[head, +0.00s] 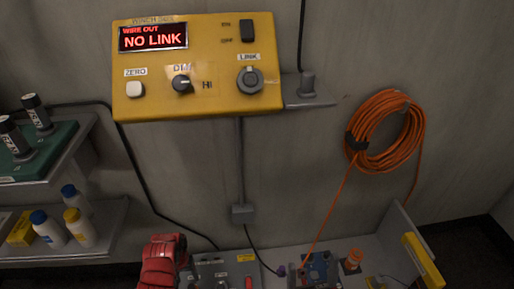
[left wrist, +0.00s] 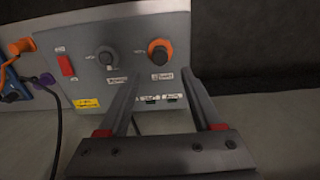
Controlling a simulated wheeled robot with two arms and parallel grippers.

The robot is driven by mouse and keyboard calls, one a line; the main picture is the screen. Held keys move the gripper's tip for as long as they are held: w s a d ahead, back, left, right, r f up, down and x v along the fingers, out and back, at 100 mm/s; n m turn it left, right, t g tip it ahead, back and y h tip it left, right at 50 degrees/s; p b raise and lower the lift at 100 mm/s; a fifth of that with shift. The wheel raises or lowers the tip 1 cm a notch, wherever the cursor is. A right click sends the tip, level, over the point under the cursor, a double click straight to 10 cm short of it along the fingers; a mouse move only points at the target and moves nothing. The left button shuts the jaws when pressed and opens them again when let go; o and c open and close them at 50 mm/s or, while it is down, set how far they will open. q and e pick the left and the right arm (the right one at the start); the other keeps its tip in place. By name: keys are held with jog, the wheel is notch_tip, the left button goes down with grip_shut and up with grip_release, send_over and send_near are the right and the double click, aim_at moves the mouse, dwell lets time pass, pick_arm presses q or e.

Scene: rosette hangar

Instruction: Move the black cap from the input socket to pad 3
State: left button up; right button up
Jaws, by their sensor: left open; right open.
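In the left wrist view a round black cap (left wrist: 160,51) with an orange ring sits on the front of a grey panel (left wrist: 125,25). A small label is below it, too blurred to read, so I cannot confirm that this is the input socket. My left gripper (left wrist: 160,82) is open and empty, its two fingers pointing at the panel on either side below the cap, apart from it. In the head view only the red part of my left arm shows at the bottom, beside the panel. My right gripper is not in view. I cannot make out pad 3.
The panel also carries a red switch (left wrist: 67,65) and a grey knob (left wrist: 106,57). A yellow box (head: 210,100) reading NO LINK hangs on the wall. A blue device (head: 318,268) and an orange-topped plug (head: 353,258) stand to the right. Shelves with bottles are left.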

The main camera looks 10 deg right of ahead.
aim_at(191, 287)
pick_arm(q)
notch_tip(191, 287, down, 8)
jog(key=b, duration=0.6)
jog(key=shift+w, duration=0.1)
jog(key=shift+f+b, duration=0.4)
jog(key=shift+f, duration=0.1)
jog(key=shift+p, duration=0.35)
dwell(0.3)
grip_shut()
dwell(0.4)
dwell(0.7)
jog(key=shift+r, duration=0.2)
dwell(0.3)
jog(key=shift+r+p, duration=2.8)
jog(key=shift+r, duration=0.05)
